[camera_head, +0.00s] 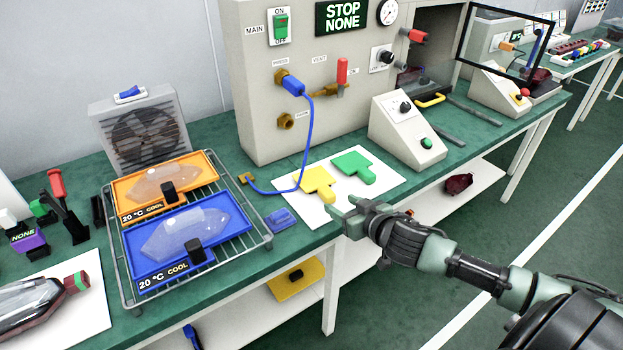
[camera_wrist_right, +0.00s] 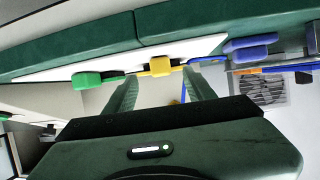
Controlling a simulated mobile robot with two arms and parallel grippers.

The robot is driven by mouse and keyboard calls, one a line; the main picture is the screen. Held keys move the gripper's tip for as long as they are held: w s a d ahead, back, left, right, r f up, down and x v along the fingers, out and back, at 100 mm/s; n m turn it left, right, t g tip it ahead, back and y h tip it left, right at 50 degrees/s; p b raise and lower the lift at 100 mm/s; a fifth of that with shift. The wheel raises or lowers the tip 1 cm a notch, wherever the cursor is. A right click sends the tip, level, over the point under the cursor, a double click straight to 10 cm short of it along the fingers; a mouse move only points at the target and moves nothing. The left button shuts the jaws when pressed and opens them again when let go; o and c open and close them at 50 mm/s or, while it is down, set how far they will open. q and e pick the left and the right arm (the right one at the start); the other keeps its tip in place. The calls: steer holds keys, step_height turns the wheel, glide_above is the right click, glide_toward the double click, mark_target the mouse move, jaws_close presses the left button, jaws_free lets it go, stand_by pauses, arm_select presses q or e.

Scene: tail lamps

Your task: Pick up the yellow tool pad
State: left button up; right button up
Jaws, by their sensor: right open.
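The yellow tool pad (camera_head: 318,182) lies flat on a white sheet (camera_head: 296,212) on the green bench, its narrow handle end toward the front edge. A green tool pad (camera_head: 353,165) lies beside it to the right. My right gripper (camera_head: 340,210) is open and empty, just in front of the yellow pad's handle end at the bench edge. In the right wrist view the yellow pad (camera_wrist_right: 160,66) shows beyond and between the two open fingers (camera_wrist_right: 160,92), apart from them. The green pad (camera_wrist_right: 88,79) shows left of it there. My left gripper is not in view.
A blue pad (camera_head: 281,219) lies left of the sheet. A wire rack (camera_head: 268,240) holds an orange and a blue tray. A blue hose (camera_head: 308,130) hangs from the panel behind the yellow pad. A sloped control box (camera_head: 408,135) stands at the right.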

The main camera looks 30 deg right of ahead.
mark_target(332, 198)
steer(key=shift+x, duration=0.9)
steer(key=shift+s+r, duration=0.1)
steer(key=shift+r, duration=0.15)
steer(key=shift+w+f, duration=0.1)
steer(key=shift+w, duration=0.6)
steer(key=x, duration=0.3)
steer(key=shift+w+f+p, duration=0.15)
steer(key=shift+w+p, duration=0.15)
steer(key=shift+f, duration=0.1)
jaws_close()
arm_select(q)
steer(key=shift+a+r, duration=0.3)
arm_select(e)
steer(key=shift+w, duration=0.1)
